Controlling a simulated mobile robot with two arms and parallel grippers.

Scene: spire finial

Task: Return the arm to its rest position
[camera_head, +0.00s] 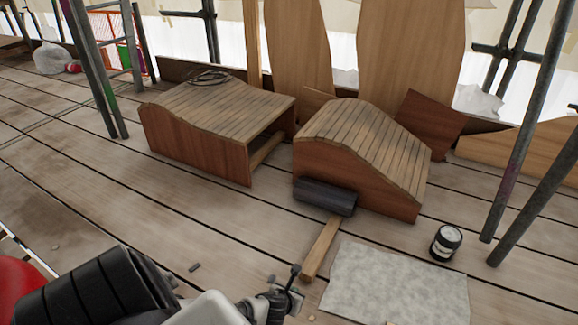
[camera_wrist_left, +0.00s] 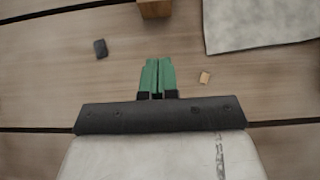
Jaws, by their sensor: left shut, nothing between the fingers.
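My left arm (camera_head: 215,308) comes in from the bottom left in the head view, with its wrist low at the bottom middle. In the left wrist view the two green fingers of my left gripper (camera_wrist_left: 157,72) are together with nothing between them, above the plank floor. The gripper is apart from the mallet (camera_head: 325,197), whose dark head lies by the front of the right curved wooden piece. The end of its wooden handle (camera_wrist_left: 155,9) shows at the top of the wrist view. My right gripper is not in view.
Two curved slatted wooden pieces (camera_head: 215,112) (camera_head: 365,145) stand on the planks. A grey sheet (camera_head: 395,285) lies right of the mallet handle, with a dark can (camera_head: 446,242) at its far edge. Scaffold poles (camera_head: 540,140) stand at right. Small chips (camera_wrist_left: 100,48) (camera_wrist_left: 205,78) lie near the gripper.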

